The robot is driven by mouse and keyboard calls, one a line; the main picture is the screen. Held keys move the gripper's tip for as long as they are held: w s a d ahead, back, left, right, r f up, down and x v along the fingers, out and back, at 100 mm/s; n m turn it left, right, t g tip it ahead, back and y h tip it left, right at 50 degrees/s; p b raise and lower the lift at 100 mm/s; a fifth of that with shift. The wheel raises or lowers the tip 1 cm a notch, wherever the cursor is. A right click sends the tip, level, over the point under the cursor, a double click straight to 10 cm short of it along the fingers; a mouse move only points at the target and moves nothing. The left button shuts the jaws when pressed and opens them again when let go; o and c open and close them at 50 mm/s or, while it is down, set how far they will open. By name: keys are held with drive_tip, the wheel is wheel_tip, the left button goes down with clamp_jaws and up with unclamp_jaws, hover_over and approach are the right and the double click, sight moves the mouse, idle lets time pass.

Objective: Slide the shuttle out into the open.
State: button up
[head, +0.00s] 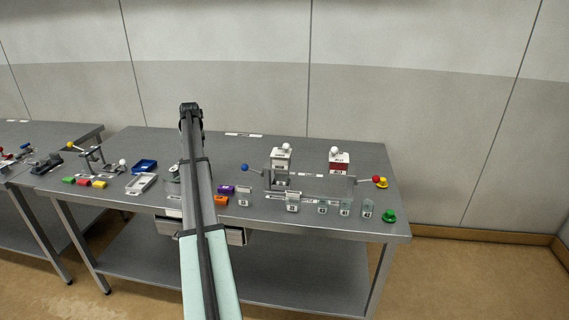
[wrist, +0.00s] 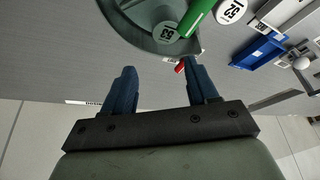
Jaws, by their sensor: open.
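I cannot tell for certain which piece is the shuttle. A grey-green round dish (wrist: 125,12) with a green tube (wrist: 197,14) lies beyond the fingertips.
A blue tray (head: 145,166) and a metal tray (head: 141,184) lie left of my arm. Small labelled blocks (head: 322,207) line the front edge at right, near a green knob (head: 389,216). A second bench (head: 22,190) stands at left.

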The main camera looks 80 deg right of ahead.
drive_tip(key=s+d+r+y, duration=0.2)
drive_tip(key=s, duration=1.2)
drive_tip(key=s+d+r+y, duration=0.1)
drive_tip(key=s+d+r, duration=0.1)
drive_tip(key=s, duration=1.2)
drive_tip(key=s+d+r+y, duration=0.2)
drive_tip(key=s+r, duration=0.1)
drive_tip(key=s, duration=1)
drive_tip(key=shift+g, duration=0.4)
drive_tip(key=f, duration=0.4)
drive_tip(key=w+a+f, duration=0.1)
drive_tip(key=f, duration=0.8)
drive_tip(key=shift+w+a+f, duration=0.15)
drive_tip(key=shift+w+f, duration=0.15)
drive_tip(key=shift+w, duration=0.1)
clamp_jaws()
drive_tip(key=shift+s, duration=0.1)
